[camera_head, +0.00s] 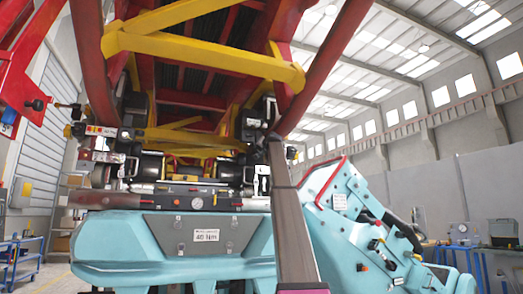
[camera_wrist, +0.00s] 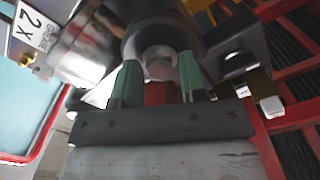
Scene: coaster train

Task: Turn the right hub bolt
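In the wrist view the hub bolt (camera_wrist: 160,63) shows as a round metallic end inside a dark cylindrical hub (camera_wrist: 163,33). My gripper (camera_wrist: 158,78) points at it with two green-tipped fingers spread apart, one on each side of the bolt. Gaps seem to show between the fingers and the bolt; contact cannot be made out. A red part shows between the fingers, below the bolt. In the head view my arm reaches up to the dark wheel assembly (camera_head: 249,124) on the right under the train; my fingertips and the bolt cannot be made out there.
A teal machine with a "40 Nm" plate (camera_head: 206,236) stands below the red and yellow train chassis (camera_head: 200,52). A second teal unit (camera_head: 350,225) stands to the right.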

